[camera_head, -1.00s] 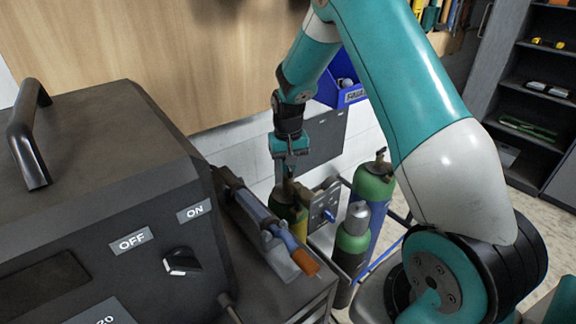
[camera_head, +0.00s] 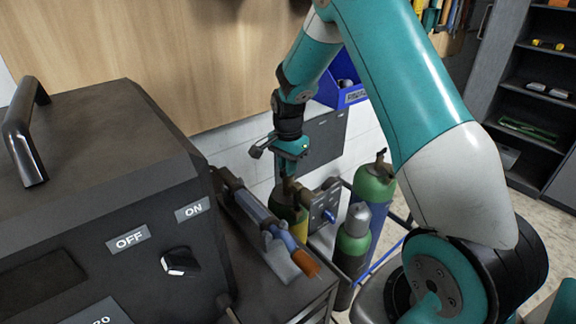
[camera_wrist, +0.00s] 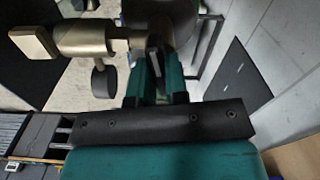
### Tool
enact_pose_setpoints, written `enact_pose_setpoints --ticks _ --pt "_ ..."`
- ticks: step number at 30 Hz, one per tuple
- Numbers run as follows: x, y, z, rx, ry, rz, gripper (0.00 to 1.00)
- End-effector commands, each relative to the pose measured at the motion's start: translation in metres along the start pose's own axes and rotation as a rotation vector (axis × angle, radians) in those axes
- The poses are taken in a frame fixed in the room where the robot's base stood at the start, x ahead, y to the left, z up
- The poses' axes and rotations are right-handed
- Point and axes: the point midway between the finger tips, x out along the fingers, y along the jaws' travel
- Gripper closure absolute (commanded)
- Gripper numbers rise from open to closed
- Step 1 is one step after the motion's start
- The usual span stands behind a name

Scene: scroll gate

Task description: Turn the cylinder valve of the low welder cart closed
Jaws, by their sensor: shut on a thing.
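The gas cylinder (camera_head: 296,228), green above and yellow below, stands on the low cart behind the bench. My gripper (camera_head: 289,178) points down onto the valve at its top. In the wrist view the brass valve body (camera_wrist: 88,40) reaches left from the fingertips, with a square end and a dark round part below. My gripper also shows there (camera_wrist: 158,68), its two teal fingers shut on a thin dark part at the valve, seemingly the valve handle. The fingers hide most of that part, so its exact angle cannot be told.
Two more cylinders stand right of the gripper, one green and blue (camera_head: 374,190), one green with a grey cap (camera_head: 353,240). A dark box with an OFF/ON knob (camera_head: 180,262) and a torch-like tool (camera_head: 270,225) are at the left. A blue bin (camera_head: 345,92) is behind.

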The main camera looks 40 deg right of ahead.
Motion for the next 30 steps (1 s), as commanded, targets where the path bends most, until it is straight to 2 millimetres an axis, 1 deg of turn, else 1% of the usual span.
enact_pose_setpoints --ticks 6,12,18,30 --pt "-0.0018 -0.0014 -0.0014 0.136 0.004 -0.006 1.0" --pt "-0.002 -0.0014 -0.0015 0.208 0.004 -0.006 1.0" --pt "-0.0021 -0.0014 -0.0015 0.239 0.004 -0.006 1.0" --pt "-0.0022 -0.0015 -0.0017 0.245 0.005 -0.007 1.0"
